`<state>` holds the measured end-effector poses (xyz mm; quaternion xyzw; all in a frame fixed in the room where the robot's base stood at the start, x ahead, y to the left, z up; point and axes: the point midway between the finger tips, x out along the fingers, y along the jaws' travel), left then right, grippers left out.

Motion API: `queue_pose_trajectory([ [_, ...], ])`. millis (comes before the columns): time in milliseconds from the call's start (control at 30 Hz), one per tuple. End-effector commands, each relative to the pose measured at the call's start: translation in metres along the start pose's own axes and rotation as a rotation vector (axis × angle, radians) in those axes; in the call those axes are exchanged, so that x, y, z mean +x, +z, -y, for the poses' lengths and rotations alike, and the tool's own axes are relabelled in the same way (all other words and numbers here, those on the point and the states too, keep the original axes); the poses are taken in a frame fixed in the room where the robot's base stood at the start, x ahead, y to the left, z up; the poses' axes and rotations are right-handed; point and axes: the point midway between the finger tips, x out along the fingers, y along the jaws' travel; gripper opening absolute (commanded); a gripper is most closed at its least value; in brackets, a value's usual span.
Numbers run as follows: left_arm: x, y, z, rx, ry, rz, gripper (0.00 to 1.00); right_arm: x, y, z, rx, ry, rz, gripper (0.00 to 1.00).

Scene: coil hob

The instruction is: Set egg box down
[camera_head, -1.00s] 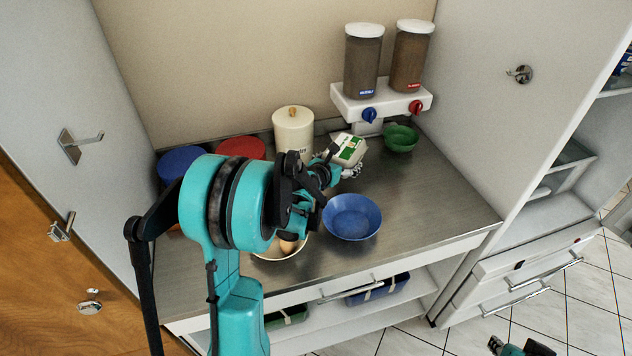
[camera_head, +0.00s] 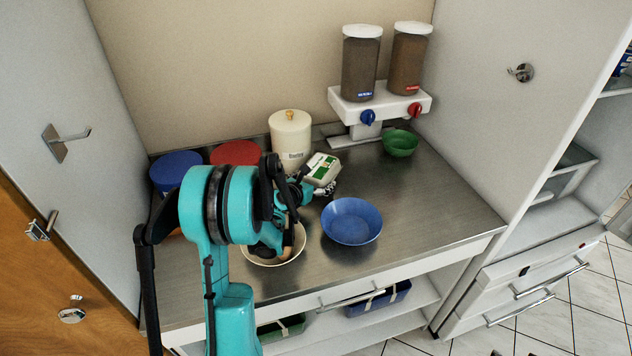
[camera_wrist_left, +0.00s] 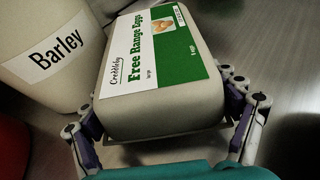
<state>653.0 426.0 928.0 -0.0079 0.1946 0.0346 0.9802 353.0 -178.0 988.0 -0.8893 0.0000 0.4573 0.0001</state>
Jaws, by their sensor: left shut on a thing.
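The egg box (camera_head: 322,170) is a pale grey carton with a green and white "Free Range Eggs" label. It also fills the middle of the left wrist view (camera_wrist_left: 155,75). My left gripper (camera_wrist_left: 165,130) is shut on the egg box, with a finger on each side of it. In the head view my left gripper (camera_head: 308,188) is partly hidden behind my arm. The egg box is over the steel worktop (camera_head: 420,200), just right of the barley canister (camera_head: 291,140). I cannot tell whether its underside touches the worktop. My right gripper is not in view.
A blue bowl (camera_head: 352,222) stands in front of the egg box, and a cream bowl (camera_head: 273,258) is partly behind my arm. A green bowl (camera_head: 400,143) and a two-jar dispenser (camera_head: 380,105) are at the back right. The worktop's right side is clear.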

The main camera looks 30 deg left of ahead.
Motion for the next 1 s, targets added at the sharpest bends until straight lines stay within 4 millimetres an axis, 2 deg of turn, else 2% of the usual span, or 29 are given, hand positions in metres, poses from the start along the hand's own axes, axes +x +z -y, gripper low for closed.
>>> queue_pose_trajectory([
  [133,0.002,-0.004,0.000,0.000,0.000,0.000,0.38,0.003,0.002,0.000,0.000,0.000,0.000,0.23],
  [167,0.002,-0.004,0.000,0.000,0.000,0.000,0.90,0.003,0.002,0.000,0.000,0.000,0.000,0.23],
  [200,0.001,-0.003,0.000,0.000,0.000,0.000,1.00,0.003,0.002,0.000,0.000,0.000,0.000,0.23],
  [667,-0.003,0.002,0.000,0.000,0.001,0.000,1.00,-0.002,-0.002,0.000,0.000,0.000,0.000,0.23],
  [767,-0.019,0.002,-0.001,-0.002,0.002,0.000,1.00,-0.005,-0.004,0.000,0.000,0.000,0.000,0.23],
  [1000,-0.073,0.003,-0.001,-0.001,0.002,-0.001,1.00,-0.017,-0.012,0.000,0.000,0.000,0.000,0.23],
])
